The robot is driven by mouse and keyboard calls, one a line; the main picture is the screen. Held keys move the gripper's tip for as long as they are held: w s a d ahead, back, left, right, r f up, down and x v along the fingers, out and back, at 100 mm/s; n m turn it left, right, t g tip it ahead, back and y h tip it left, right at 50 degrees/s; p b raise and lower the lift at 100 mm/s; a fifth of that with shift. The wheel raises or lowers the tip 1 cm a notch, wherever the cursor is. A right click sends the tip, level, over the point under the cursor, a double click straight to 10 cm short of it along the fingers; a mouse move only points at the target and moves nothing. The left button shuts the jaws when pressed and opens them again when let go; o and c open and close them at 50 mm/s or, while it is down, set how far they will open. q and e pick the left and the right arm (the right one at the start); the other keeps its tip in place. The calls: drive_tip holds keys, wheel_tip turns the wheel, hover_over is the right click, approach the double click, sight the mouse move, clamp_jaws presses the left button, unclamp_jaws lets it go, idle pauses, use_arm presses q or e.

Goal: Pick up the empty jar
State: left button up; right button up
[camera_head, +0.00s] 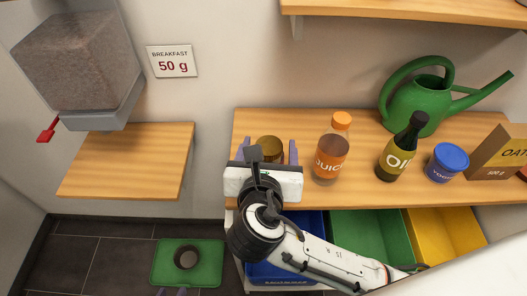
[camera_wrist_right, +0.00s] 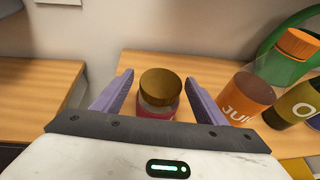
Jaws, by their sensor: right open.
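A jar with a gold-brown lid (camera_head: 270,146) stands upright at the left end of the wooden shelf. It also shows in the right wrist view (camera_wrist_right: 160,86), with a pinkish-red band below the lid. Whether it is empty cannot be seen. My right gripper (camera_head: 267,154) is open, with one purple finger on each side of the jar. In the right wrist view, gaps show between the jar and both fingers. The gripper body hides the jar's lower part. Only the purple tips of my left gripper (camera_head: 171,292) show at the bottom edge of the head view.
A juice bottle (camera_head: 332,150) stands just right of the jar, then an oil bottle (camera_head: 400,150), a blue-lidded tub (camera_head: 446,163) and a green watering can (camera_head: 412,100). Colored bins sit below. A dispenser (camera_head: 80,60) hangs above a bare left shelf (camera_head: 125,165). A green tray (camera_head: 205,270) holds a dark bowl.

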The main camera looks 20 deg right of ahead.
drive_tip(key=shift+w+f, duration=0.1)
drive_tip(key=shift+s, duration=0.2)
drive_tip(key=shift+c, duration=1)
drive_tip(key=c, duration=1)
drive_tip(key=shift+c, duration=0.2)
